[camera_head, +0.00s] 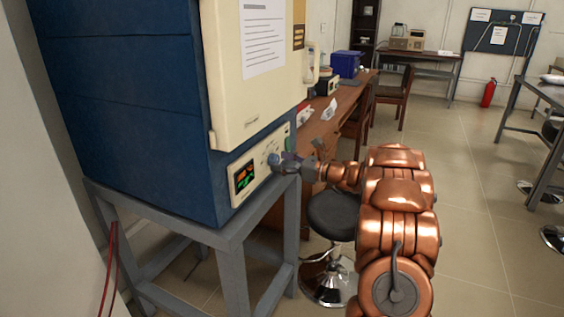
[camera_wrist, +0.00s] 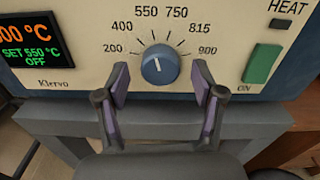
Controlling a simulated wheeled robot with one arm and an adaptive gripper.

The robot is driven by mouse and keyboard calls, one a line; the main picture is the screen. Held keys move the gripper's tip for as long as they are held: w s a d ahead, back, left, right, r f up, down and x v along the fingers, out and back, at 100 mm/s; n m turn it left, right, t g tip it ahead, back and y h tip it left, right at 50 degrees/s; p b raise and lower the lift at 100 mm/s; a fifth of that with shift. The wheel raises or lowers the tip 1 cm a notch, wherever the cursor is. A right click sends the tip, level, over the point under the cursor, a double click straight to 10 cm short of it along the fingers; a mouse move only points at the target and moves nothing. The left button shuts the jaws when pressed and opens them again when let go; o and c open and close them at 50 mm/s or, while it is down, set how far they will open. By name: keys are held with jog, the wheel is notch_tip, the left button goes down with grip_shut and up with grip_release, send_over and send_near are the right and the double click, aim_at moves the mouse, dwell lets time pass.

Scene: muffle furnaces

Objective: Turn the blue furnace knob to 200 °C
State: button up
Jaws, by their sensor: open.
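The blue furnace (camera_head: 135,95) stands at the left in the head view, with a cream door and a cream control panel below. In the wrist view, the round blue knob (camera_wrist: 160,65) is centred under a printed scale from 200 to 900. Its short white mark points roughly up, near 550. The display (camera_wrist: 32,42) reads SET 550 °C and OFF, below a larger orange reading cut by the edge. My gripper (camera_wrist: 162,80) is open, with one finger at each side of the knob and visible gaps. In the head view, my gripper (camera_head: 288,163) is at the panel and hides part of it.
The green ON switch (camera_wrist: 263,62) is right of the knob, under the HEAT label. A grey stand (camera_head: 190,232) carries the furnace. A round stool (camera_head: 335,213) is beside it, below my arm. A wooden desk (camera_head: 345,105) lies behind.

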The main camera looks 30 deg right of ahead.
jog(key=c, duration=1.1)
jog(key=shift+c, duration=0.2)
jog(key=shift+a+f+n+b, duration=0.1)
jog(key=shift+n+b, duration=0.5)
jog(key=shift+n, duration=0.7)
jog(key=shift+f+n+b, duration=0.1)
jog(key=shift+n+b, duration=0.7)
jog(key=shift+b, duration=0.05)
jog(key=shift+n+b, duration=3.8)
jog(key=shift+b, duration=0.5)
